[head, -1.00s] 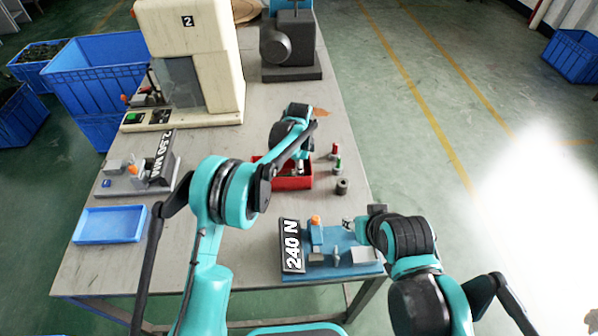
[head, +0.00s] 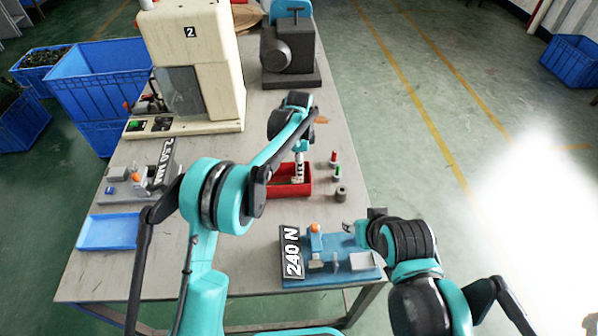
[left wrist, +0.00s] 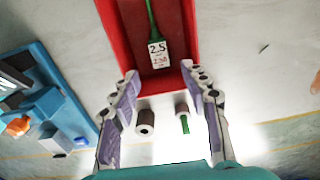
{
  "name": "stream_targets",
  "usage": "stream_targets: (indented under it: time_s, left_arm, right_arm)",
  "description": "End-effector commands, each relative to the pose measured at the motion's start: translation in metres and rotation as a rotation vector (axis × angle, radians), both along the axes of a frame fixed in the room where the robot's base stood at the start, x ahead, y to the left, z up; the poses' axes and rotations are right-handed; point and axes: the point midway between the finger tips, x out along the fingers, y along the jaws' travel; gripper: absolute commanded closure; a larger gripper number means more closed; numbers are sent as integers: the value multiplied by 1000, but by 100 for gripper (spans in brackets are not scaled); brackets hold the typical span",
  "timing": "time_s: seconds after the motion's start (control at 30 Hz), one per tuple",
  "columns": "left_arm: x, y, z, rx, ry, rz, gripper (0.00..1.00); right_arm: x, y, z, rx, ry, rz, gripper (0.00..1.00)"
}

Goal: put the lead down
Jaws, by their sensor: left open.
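The lead, a green wire with a white tag (left wrist: 158,52) marked 2.5, lies in the red tray (left wrist: 113,35) in the left wrist view. My left gripper (left wrist: 160,75) is open, its two fingers spread apart near the tray's end, with nothing between the tips. In the head view, my left gripper (head: 298,178) points down at the red tray (head: 283,191); the lead is hard to make out there. My right gripper (head: 366,232) is beside the blue fixture (head: 345,277) with the 240 N sign; its fingers are too small to read.
Small red, green and grey cylinders (head: 341,193) stand right of the tray. An empty blue tray (head: 110,232) and a grey fixture (head: 125,190) are at left. A cream press (head: 215,75) and a dark machine (head: 288,55) stand behind. Bare tabletop lies between the trays.

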Motion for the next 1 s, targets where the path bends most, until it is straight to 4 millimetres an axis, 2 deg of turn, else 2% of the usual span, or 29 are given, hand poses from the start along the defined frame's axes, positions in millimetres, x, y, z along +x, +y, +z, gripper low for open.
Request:
stream_targets:
  time_s: [0.03, 0.2, 0.57, 0.67, 0.77, 0.9, 1.0]
  left_arm:
    - [0, 0, 14, 0, 0, 0, 54]
    - [0, 0, 39, 0, 0, 0, 54]
    - [-2, 4, 53, -2, -6, 16, 54]
    - [-8, 17, 71, -12, -29, 81, 54]
    - [-23, 43, 102, -32, -72, 205, 54]
    - [-58, 86, 146, -77, -150, 428, 54]
    - [-89, 116, 169, -116, -203, 587, 54]
  right_arm:
    - [0, 0, 6, 0, 0, 0, 58]
    - [0, 0, 13, 0, 0, 0, 58]
    - [0, 0, 14, 0, 0, 0, 58]
    - [0, 0, 14, 0, 0, 0, 58]
    - [0, 0, 14, 0, 0, 0, 58]
    - [0, 0, 14, 0, 0, 0, 58]
    - [0, 0, 14, 0, 0, 0, 58]
